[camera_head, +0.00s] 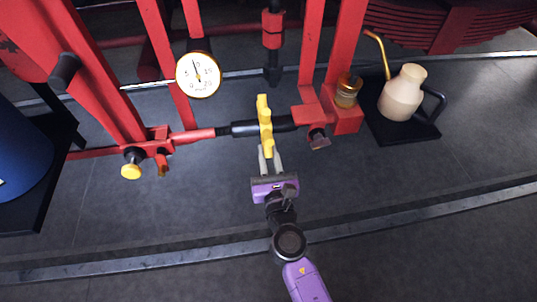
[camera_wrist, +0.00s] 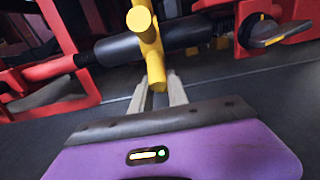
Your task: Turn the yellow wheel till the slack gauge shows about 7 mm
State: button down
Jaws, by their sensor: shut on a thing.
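The yellow wheel (camera_head: 265,118) sits on a black and red horizontal rod (camera_head: 240,130) and shows as a yellow bar with stubby ends. In the wrist view the wheel (camera_wrist: 150,50) stands in front of the black sleeve. My gripper (camera_head: 269,158) is shut on the wheel's lower end; its two pale fingers also show closed around it in the wrist view (camera_wrist: 158,88). The slack gauge (camera_head: 206,84) is a white dial with a brass rim. Its needle points up and slightly left, between the 5 mark and the right-hand 15; the exact value is too small to read.
A cream oil can (camera_head: 402,93) stands on a black tray (camera_head: 410,133) at right. A brass-topped oiler (camera_head: 347,90) sits beside the rod's right end. A yellow knob (camera_head: 131,171) is at left, near a blue drum (camera_head: 20,165). Red struts surround the rod; the floor in front is clear.

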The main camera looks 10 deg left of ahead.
jog(key=shift+w+f, duration=0.1)
jog(key=shift+f, duration=0.2)
jog(key=shift+w+f+b, duration=0.2)
jog(key=shift+f+b, duration=0.05)
jog(key=shift+b, duration=0.1)
jog(key=c, duration=1.2)
grip_release()
jog(key=shift+a, duration=0.1)
jog(key=shift+c, duration=0.2)
jog(key=shift+s, duration=0.1)
jog(key=shift+p+v, duration=0.3)
jog(key=shift+v, duration=2.6)
jog(key=shift+r, duration=0.15)
